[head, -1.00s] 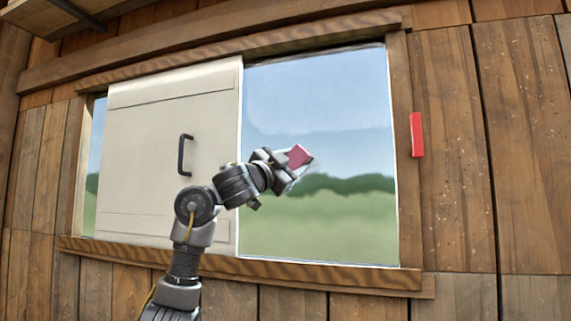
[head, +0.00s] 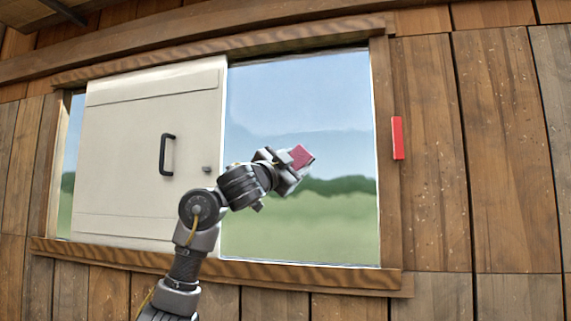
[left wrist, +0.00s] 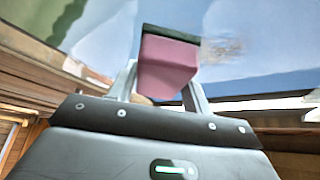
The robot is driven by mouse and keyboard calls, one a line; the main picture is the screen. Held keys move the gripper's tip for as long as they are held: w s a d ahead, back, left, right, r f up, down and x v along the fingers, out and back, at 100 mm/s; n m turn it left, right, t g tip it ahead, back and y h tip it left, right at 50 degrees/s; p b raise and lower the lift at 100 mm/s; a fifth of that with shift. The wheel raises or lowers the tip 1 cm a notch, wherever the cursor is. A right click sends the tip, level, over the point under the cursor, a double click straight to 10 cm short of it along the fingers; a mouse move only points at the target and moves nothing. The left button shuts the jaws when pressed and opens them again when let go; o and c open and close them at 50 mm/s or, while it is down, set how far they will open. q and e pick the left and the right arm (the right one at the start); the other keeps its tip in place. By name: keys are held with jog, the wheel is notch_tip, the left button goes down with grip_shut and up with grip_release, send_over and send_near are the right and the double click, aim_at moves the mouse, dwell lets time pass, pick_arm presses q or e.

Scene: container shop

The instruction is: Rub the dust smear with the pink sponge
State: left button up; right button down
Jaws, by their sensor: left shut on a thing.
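My left gripper (head: 289,171) is shut on the pink sponge (head: 301,157), in front of the right half of the window. In the left wrist view the sponge (left wrist: 167,65) sticks out beyond the fingers (left wrist: 163,92), with a dark green layer on its far face. The dust smear (left wrist: 224,47) shows in that view as a blurry grey-brown patch on the glass, just right of the sponge's far end. I cannot tell whether the sponge touches the glass. In the head view I cannot make out the smear. My right gripper is not in view.
A cream sliding panel (head: 140,190) with a black handle (head: 166,154) covers much of the window's left part. A wooden frame (head: 385,150) and sill (head: 300,275) border the glass (head: 300,100). A red bar (head: 397,138) is on the plank wall at right.

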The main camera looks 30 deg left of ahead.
pick_arm(q)
jog(key=shift+w+d, duration=0.25)
jog(key=shift+d, duration=0.4)
jog(key=shift+w+d, duration=0.25)
jog(key=shift+d, duration=0.35)
jog(key=shift+s, duration=0.1)
jog(key=shift+a, duration=0.3)
jog(key=shift+s+a, duration=0.3)
jog(key=shift+a, duration=0.55)
jog(key=shift+s+a, duration=0.3)
jog(key=shift+a, duration=0.55)
jog(key=shift+s+a, duration=0.15)
jog(key=shift+a, duration=0.35)
jog(key=shift+s+a, duration=0.25)
jog(key=shift+a, duration=0.4)
jog(key=shift+s+a, duration=0.2)
jog(key=shift+a, duration=0.45)
jog(key=shift+a, duration=0.1)
